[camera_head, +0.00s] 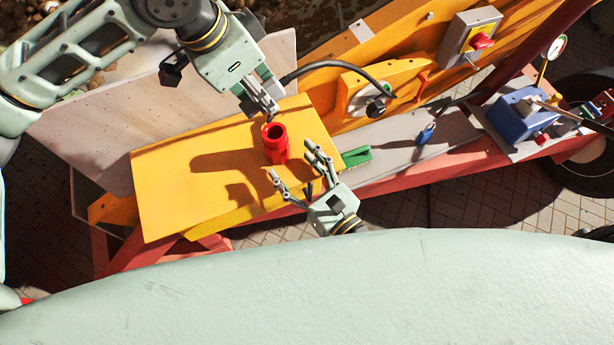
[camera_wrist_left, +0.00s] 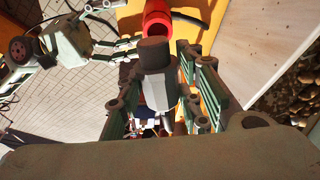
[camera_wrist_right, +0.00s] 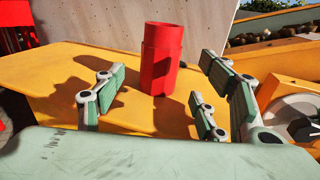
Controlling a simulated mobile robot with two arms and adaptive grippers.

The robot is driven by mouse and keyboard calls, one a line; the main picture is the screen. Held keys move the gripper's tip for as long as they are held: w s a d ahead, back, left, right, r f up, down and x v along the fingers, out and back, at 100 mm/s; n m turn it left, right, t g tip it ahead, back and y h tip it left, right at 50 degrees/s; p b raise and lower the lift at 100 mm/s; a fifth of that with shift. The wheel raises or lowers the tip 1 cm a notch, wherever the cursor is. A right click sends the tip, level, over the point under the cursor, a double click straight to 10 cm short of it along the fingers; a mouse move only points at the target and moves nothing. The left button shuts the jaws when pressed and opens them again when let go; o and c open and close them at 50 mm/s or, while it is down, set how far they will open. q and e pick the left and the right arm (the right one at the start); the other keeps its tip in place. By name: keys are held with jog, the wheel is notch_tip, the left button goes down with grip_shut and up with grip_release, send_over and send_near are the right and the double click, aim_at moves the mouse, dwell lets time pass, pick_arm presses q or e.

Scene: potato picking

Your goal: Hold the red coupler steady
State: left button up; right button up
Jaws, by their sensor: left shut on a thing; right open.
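The red coupler (camera_head: 275,145), a hollow cylinder, stands upright on the yellow table (camera_head: 165,180). My right gripper (camera_head: 298,172) is open and empty, to the right of and below the coupler in the head view. In the right wrist view the coupler (camera_wrist_right: 161,60) stands ahead, between the spread fingers (camera_wrist_right: 155,95), apart from them. My left gripper (camera_head: 268,108) is just above the coupler in the head view. It is shut on a grey part with a dark brown end (camera_wrist_left: 154,52). In the left wrist view the coupler (camera_wrist_left: 158,18) is just beyond that end.
A green-backed brush (camera_head: 357,156) lies right of my right gripper. A black cable (camera_head: 335,66) arches near my left gripper. A box with a red knob (camera_head: 470,38) and a blue vice (camera_head: 520,112) are farther right. A pale panel (camera_head: 85,135) borders the table's left.

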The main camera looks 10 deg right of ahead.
aim_at(284, 154)
jog(key=x, duration=0.6)
jog(key=shift+w+a, duration=0.2)
jog(key=shift+w, duration=0.15)
jog(key=shift+c, duration=0.5)
jog(key=c, duration=1.3)
pick_arm(q)
jog(key=shift+w+d+f, duration=0.15)
jog(key=shift+w+f, duration=0.05)
jog(key=shift+w, duration=0.1)
jog(key=w+d+f+n+t+h, duration=0.2)
jog(key=w+d+f+t+h, duration=0.1)
jog(key=w+t+h, duration=0.4)
jog(key=s+a+m+h, duration=0.1)
jog(key=s+h, duration=0.1)
jog(key=s+a+r+m+g+h, duration=0.1)
jog(key=s+h, duration=0.1)
jog(key=s, duration=0.1)
jog(key=s+a+h, duration=0.1)
jog(key=s+h, duration=0.1)
jog(key=h, duration=0.1)
jog(key=shift+s+a+r+m+g, duration=0.2)
jog(key=shift+r+m+g, duration=0.15)
jog(key=shift+m+g, duration=0.05)
